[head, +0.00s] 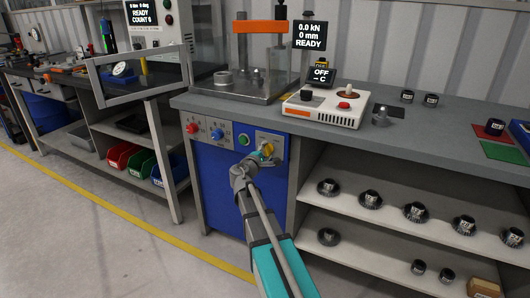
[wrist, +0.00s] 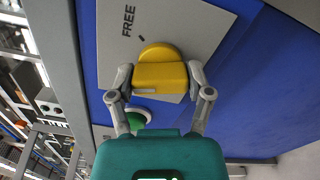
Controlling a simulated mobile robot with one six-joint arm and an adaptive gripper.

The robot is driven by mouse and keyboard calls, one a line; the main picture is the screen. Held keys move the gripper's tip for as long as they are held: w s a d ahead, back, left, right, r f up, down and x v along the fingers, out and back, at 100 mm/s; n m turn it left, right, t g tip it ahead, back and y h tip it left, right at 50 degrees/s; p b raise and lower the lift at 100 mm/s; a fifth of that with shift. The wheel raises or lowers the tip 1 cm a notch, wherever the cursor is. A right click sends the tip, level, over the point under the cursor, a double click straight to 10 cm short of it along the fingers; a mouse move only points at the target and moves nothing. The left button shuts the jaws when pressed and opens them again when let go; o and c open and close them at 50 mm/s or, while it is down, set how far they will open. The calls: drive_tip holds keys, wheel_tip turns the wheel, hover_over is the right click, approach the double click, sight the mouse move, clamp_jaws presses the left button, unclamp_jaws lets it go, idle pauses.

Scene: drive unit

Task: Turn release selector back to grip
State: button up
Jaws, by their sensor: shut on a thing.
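The release selector is a yellow knob (wrist: 160,76) on a light grey plate (wrist: 205,28) marked FREE. In the wrist view its bar lies roughly level across the picture. My gripper (wrist: 161,82) is shut on it, one finger at each side. In the head view the yellow knob (head: 267,148) is at the right end of the control panel on the blue drive unit front, partly hidden by my gripper (head: 260,155). The FREE mark is above and left of the knob in the wrist view. No grip mark can be read.
A green button (head: 243,140) sits left of the selector, with a blue knob (head: 217,134) and a red knob (head: 192,128) further left. The bench top (head: 440,137) overhangs the panel. Shelves with several dark round parts stand right of the blue cabinet (head: 215,180).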

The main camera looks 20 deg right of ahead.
drive_tip(key=shift+d+n, duration=0.1)
drive_tip(key=shift+n, duration=1.9)
drive_tip(key=o, duration=1.1)
drive_tip(key=shift+o, duration=0.2)
drive_tip(key=v, duration=1.2)
